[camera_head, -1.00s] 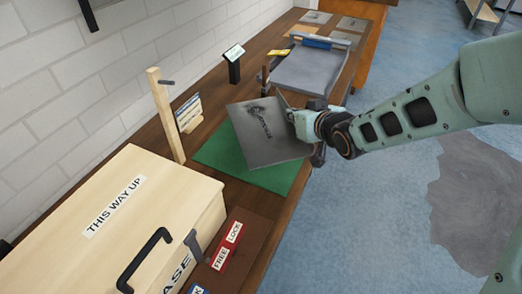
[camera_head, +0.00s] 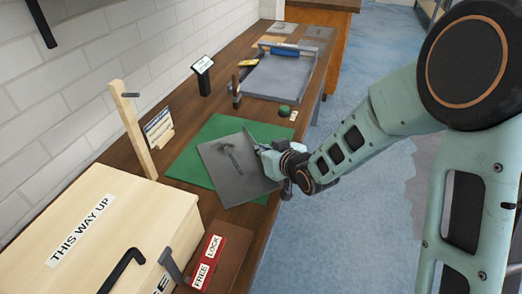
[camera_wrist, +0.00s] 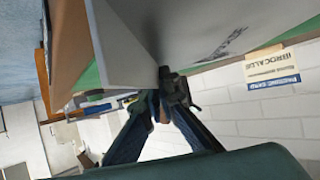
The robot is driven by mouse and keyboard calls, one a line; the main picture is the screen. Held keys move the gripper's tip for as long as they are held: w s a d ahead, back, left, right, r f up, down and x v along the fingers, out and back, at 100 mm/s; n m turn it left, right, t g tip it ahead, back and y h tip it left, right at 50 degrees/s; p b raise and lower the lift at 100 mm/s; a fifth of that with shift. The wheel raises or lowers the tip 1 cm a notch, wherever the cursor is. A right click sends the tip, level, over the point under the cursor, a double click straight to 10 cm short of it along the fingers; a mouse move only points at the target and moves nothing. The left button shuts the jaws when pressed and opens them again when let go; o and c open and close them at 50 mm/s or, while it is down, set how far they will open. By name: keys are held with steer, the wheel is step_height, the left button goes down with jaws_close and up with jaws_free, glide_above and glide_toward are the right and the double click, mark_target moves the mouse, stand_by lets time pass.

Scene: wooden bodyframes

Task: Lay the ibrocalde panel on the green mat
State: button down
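The ibrocalde panel is a grey square sheet (camera_head: 232,176) with a dark marking on its face. In the head view it is over the front part of the green mat (camera_head: 218,128), reaching past the mat's front edge. My gripper (camera_head: 262,150) is shut on the panel's right edge. The wrist view shows the panel (camera_wrist: 205,28) between the fingertips (camera_wrist: 172,85), tilted in the picture, with a strip of green behind it. I cannot tell whether any of its edge touches the mat.
A wooden box (camera_head: 105,235) marked THIS WAY UP stands at the front left. A wooden post (camera_head: 132,130) and a small card stand (camera_head: 158,128) are left of the mat. A grey tray (camera_head: 282,78), a hammer-like tool (camera_head: 236,92) and a green round item (camera_head: 284,110) lie behind it.

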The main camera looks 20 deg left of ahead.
steer(key=shift+f, duration=0.1)
steer(key=c, duration=2.2)
jaws_free()
steer(key=shift+o, duration=0.2)
steer(key=shift+r, duration=0.2)
steer(key=p+v, duration=0.2)
steer(key=v, duration=1)
steer(key=shift+d+f, duration=0.1)
steer(key=shift+w, duration=0.1)
